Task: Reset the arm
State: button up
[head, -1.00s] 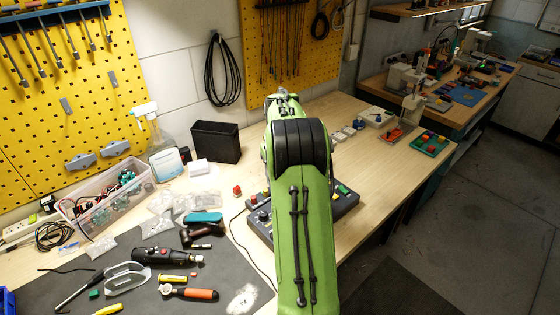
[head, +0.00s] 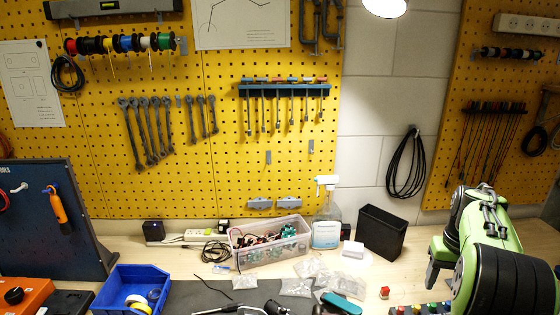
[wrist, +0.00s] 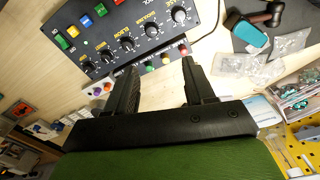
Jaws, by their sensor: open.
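A dark control box (wrist: 125,30) fills the top of the wrist view. It has a row of black-and-silver knobs (wrist: 127,44) and several square buttons in green, orange, blue and red. In the head view only a strip of the box (head: 418,309) shows at the bottom right, beside my green arm; my fingertips cannot be made out there.
Behind are a black bin (head: 381,232), a spray bottle (head: 327,215) and a clear parts tub (head: 270,242). A blue bin (head: 133,285) stands at left.

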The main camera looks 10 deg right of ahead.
jog(key=s+a+r+n+t, duration=0.1)
jog(key=s+a+r, duration=0.15)
jog(key=a, duration=0.45)
jog(key=s+a+r+n+t, duration=0.1)
jog(key=s+a+r, duration=0.1)
jog(key=a+r, duration=0.35)
jog(key=s+a+r+n+t, duration=0.1)
jog(key=s+a, duration=0.2)
jog(key=a, duration=0.5)
jog(key=s+a+f+n+t, duration=0.1)
jog(key=s+a+f+t, duration=0.1)
jog(key=s+a, duration=0.7)
jog(key=s+f, duration=0.1)
jog(key=s, duration=0.2)
jog(key=shift+s+f+n, duration=0.15)
jog(key=shift+f+n, duration=0.25)
